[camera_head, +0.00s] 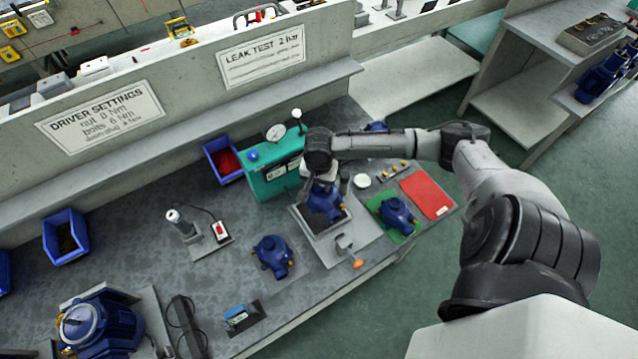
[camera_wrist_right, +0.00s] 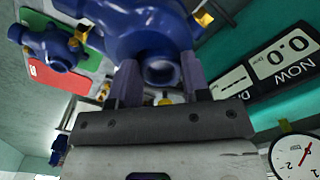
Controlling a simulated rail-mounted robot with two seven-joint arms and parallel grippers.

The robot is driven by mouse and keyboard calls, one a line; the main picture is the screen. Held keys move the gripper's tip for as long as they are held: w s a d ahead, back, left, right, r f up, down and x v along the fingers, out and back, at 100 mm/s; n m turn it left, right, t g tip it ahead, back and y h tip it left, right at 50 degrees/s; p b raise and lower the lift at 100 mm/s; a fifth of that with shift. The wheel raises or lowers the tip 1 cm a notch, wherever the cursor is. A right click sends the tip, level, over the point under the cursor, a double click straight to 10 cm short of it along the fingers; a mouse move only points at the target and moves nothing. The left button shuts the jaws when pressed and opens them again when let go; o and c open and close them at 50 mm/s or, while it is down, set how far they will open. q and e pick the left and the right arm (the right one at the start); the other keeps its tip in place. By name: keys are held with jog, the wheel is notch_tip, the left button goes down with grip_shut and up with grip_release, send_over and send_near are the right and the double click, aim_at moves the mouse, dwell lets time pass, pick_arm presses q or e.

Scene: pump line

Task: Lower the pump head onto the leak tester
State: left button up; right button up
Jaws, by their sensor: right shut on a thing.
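The blue pump head (camera_head: 325,204) is held in my right gripper (camera_head: 323,182), over the dark pad of the leak tester's plate (camera_head: 304,228). I cannot tell whether it touches the pad. In the right wrist view the pump head (camera_wrist_right: 140,25) fills the top, its round port between the two fingers of my right gripper (camera_wrist_right: 160,82), which are shut on it. The leak tester's teal box (camera_head: 277,180) stands behind, with a dial gauge on top; its display (camera_wrist_right: 284,58) reads 0.0 in the right wrist view. My left gripper is not in view.
A clamp with an orange handle (camera_head: 357,263) stands in front of the plate. Another blue pump head (camera_head: 396,211) sits on a green mat, beside a red mat (camera_head: 427,195). A further blue pump head (camera_head: 272,252) is to the left. A blue bin (camera_head: 222,160) holds red parts.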

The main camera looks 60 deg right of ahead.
jog(key=shift+f+b, duration=0.35)
jog(key=shift+f, duration=0.1)
jog(key=shift+f+p, duration=0.25)
jog(key=shift+p, duration=0.1)
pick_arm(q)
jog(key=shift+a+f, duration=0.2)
pick_arm(e)
jog(key=shift+w+f, duration=0.1)
jog(key=shift+f, duration=0.3)
pick_arm(q)
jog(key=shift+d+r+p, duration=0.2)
jog(key=shift+p, duration=0.1)
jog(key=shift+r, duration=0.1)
pick_arm(e)
jog(key=shift+r, duration=0.1)
pick_arm(q)
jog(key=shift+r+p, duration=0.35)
jog(key=shift+p, duration=0.1)
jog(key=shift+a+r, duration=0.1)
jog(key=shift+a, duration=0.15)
